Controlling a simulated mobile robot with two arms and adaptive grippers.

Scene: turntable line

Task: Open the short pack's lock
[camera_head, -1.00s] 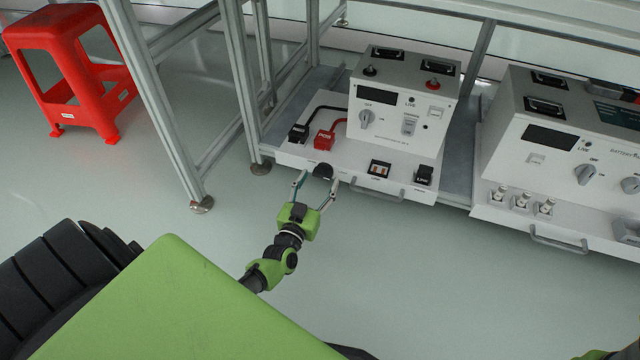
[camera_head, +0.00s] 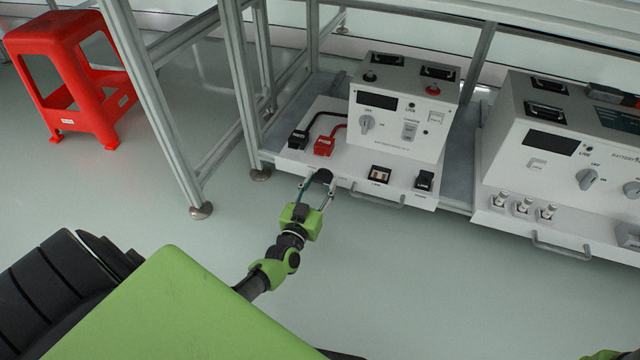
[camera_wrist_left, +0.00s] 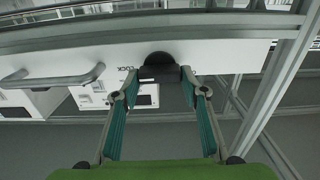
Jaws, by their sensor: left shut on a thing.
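The short pack (camera_head: 396,117) is the white unit on the left of the low shelf in the head view. Its lock (camera_head: 323,175) is a dark rounded knob at the left of the tray's front edge. In the left wrist view the lock (camera_wrist_left: 160,66) shows next to the printed word LOCK. My left gripper (camera_head: 317,187) reaches it from the front, with a finger on each side, shut on it. The fingertips (camera_wrist_left: 159,78) also flank it in the wrist view. They hide part of the lock's sides.
The tray carries a black connector (camera_head: 298,138), a red connector (camera_head: 324,144), a small socket (camera_head: 380,174) and a black switch (camera_head: 424,180). A handle (camera_head: 377,197) juts from its front. A larger unit (camera_head: 560,140) stands right. A red stool (camera_head: 75,80) is at left.

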